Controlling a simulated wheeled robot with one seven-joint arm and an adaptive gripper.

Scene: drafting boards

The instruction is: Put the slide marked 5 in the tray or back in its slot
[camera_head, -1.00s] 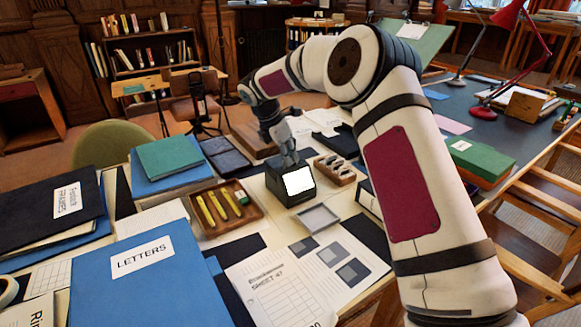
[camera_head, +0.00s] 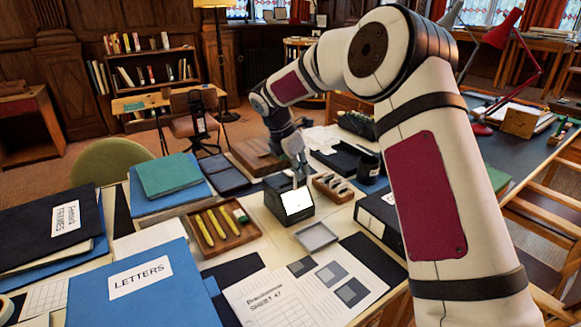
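My gripper (camera_head: 297,172) points down at the black box with a bright white face (camera_head: 297,202), close over or just behind its top. The fingers are small here, and I cannot tell whether they are open or hold a slide. A shallow grey tray (camera_head: 316,236) lies in front of the box and looks empty. A wooden rack (camera_head: 333,188) with several pale pieces in its slots stands right of the box. No number is readable on them, and I cannot make out the slide marked 5.
A wooden tray (camera_head: 243,238) with yellow sticks and a green item lies left of the box. A printed sheet (camera_head: 263,303) lies in front. A black cup (camera_head: 368,168) and a black binder (camera_head: 380,222) stand right. Blue folders (camera_head: 185,285) cover the left side.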

